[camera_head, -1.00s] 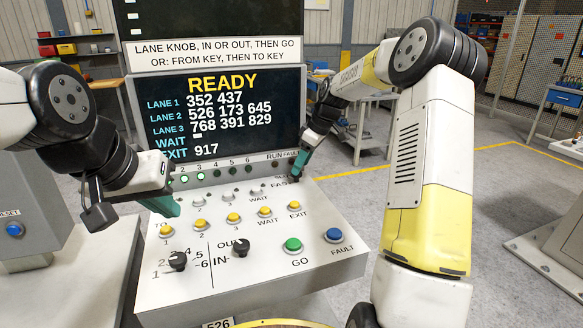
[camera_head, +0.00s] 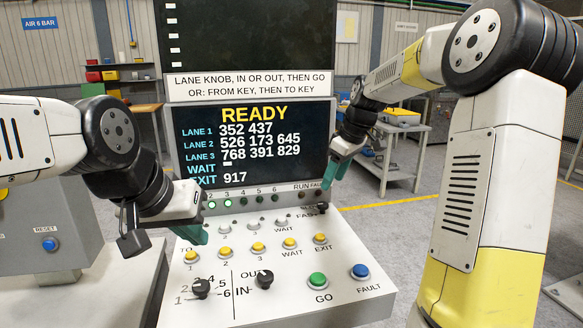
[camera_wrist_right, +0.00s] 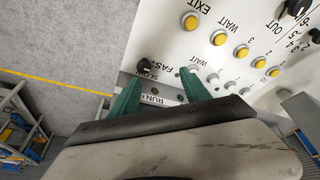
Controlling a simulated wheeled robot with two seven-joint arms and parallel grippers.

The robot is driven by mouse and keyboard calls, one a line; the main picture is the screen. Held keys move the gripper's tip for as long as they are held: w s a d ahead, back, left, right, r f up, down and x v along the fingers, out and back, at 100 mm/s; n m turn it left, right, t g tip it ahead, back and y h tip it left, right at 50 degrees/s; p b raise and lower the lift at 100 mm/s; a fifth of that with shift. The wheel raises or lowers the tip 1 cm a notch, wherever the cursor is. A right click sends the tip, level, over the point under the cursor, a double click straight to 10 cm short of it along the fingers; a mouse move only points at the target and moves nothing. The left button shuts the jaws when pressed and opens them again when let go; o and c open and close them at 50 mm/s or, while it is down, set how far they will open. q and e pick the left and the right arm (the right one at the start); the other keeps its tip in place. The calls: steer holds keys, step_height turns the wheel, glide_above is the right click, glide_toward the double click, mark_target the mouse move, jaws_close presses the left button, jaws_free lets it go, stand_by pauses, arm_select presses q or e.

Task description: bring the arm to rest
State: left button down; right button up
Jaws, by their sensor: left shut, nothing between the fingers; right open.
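My right gripper (camera_head: 334,172) has teal fingers and hangs above the upper right corner of the sloped control panel (camera_head: 330,262), over the black SLOW/FAST knob (camera_head: 322,208). In the right wrist view its fingers (camera_wrist_right: 163,88) are apart with nothing held, and the knob (camera_wrist_right: 144,66) shows beyond them, apparently clear of them. My left gripper (camera_head: 192,232) is shut and empty at the panel's left side, near the yellow TO buttons. It hides part of the panel's left edge; whether it touches the panel cannot be told.
The screen (camera_head: 250,145) behind the panel reads READY, with lane numbers and EXIT 917. A green GO button (camera_head: 317,281), a blue FAULT button (camera_head: 360,271) and two black knobs (camera_head: 201,288) stand on the panel. A grey RESET box (camera_head: 45,245) stands left. A table (camera_head: 400,150) stands behind right.

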steer(key=s+a+r+m+t+h, duration=0.1)
steer(key=s+r+m, duration=0.15)
steer(key=s, duration=0.55)
steer(key=s+r+m+t, duration=0.1)
steer(key=s+r+m, duration=0.15)
steer(key=s, duration=0.55)
steer(key=s+f+m+t, duration=0.1)
steer(key=s+m, duration=0.3)
steer(key=s, duration=0.9)
steer(key=shift+f, duration=0.7)
